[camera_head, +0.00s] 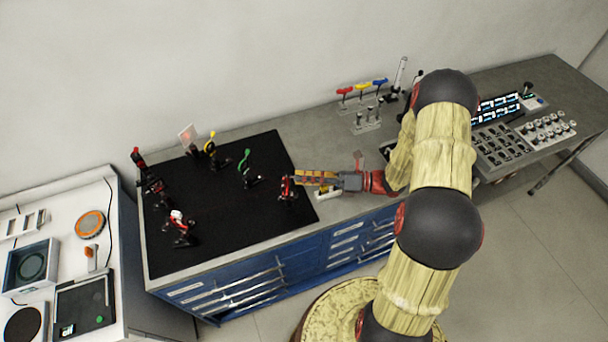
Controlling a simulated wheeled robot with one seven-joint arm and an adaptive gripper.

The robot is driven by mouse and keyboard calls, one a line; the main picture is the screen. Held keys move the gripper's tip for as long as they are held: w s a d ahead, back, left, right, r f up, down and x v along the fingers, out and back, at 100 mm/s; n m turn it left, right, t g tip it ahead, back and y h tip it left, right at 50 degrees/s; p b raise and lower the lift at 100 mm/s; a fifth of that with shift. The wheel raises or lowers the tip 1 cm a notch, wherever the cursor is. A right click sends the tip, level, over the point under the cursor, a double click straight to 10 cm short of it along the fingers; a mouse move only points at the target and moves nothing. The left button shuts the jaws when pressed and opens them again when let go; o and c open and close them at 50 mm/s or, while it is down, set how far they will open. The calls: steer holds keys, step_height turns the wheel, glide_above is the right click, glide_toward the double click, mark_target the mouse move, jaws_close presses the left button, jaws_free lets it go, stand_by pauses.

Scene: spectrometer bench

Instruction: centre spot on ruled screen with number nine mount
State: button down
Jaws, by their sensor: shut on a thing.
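My gripper (300,180) is over the right edge of the black breadboard (225,235), its fingers pointing left. It is shut on a small red and black mount (287,188) at the board's right side. I cannot read any number on this mount. A pale, translucent upright plate (188,136), perhaps the screen, stands at the back of the board. Its ruling and any light spot are too small to tell.
More mounts stand on the board, with yellow (210,145), green (244,160) and white-red (177,217) parts. A rack of coloured-handled tools (362,90) stands behind my arm. A control panel (505,140) is at right. A white side table (75,190) is at left.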

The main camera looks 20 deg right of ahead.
steer(key=shift+f, duration=0.1)
stand_by(0.3)
steer(key=c, duration=1.8)
jaws_free()
steer(key=shift+d, duration=0.15)
steer(key=v, duration=1.2)
